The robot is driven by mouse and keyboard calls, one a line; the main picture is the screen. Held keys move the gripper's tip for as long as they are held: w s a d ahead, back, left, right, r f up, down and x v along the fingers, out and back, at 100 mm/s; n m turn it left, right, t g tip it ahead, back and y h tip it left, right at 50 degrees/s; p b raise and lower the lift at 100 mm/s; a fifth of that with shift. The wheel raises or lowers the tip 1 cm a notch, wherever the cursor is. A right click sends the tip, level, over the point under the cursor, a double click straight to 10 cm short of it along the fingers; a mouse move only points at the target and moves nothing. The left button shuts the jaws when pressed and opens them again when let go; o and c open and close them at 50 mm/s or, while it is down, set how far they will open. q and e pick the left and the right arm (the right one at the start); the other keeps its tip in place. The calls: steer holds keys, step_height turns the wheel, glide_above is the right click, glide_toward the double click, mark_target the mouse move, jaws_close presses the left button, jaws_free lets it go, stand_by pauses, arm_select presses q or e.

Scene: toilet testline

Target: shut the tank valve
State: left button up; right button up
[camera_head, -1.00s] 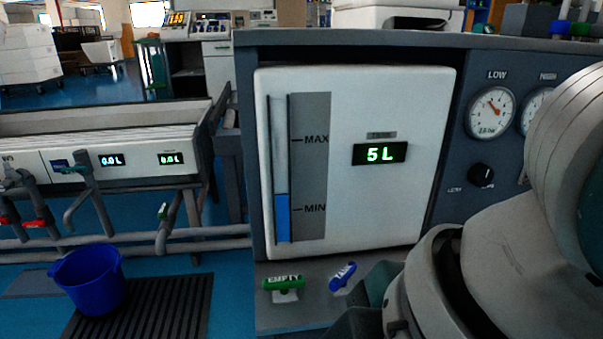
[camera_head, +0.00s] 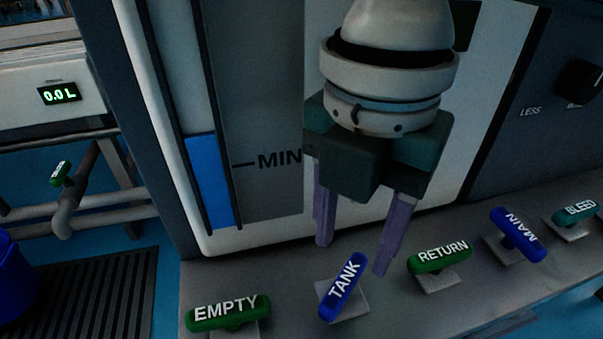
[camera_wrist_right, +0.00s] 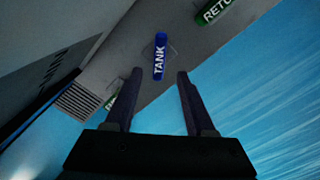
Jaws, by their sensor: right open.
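The tank valve is a blue handle labelled TANK (camera_head: 342,287) on a grey ledge, turned at a slant in the head view. It also shows in the right wrist view (camera_wrist_right: 160,56), ahead of and between the fingertips. My right gripper (camera_head: 353,258) is open and empty, with purple fingers pointing down, just above and behind the handle. In the right wrist view (camera_wrist_right: 160,75) the fingers are apart and do not touch the handle. My left gripper is not in view.
On the same ledge stand the green EMPTY handle (camera_head: 228,312) to the left, and the green RETURN (camera_head: 440,254), blue MAIN (camera_head: 518,235) and green BLEED (camera_head: 574,212) handles to the right. The tank panel (camera_head: 270,235) rises behind. A blue bucket (camera_head: 15,283) is at far left.

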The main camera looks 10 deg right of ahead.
mark_target(345, 279)
step_height(345, 279, down, 6)
steer(key=b, duration=0.3)
steer(key=shift+f+b, duration=0.1)
steer(key=shift+b, duration=0.2)
steer(key=shift+w, duration=0.1)
steer(key=shift+c, duration=0.6)
steer(key=c, duration=0.7)
jaws_close()
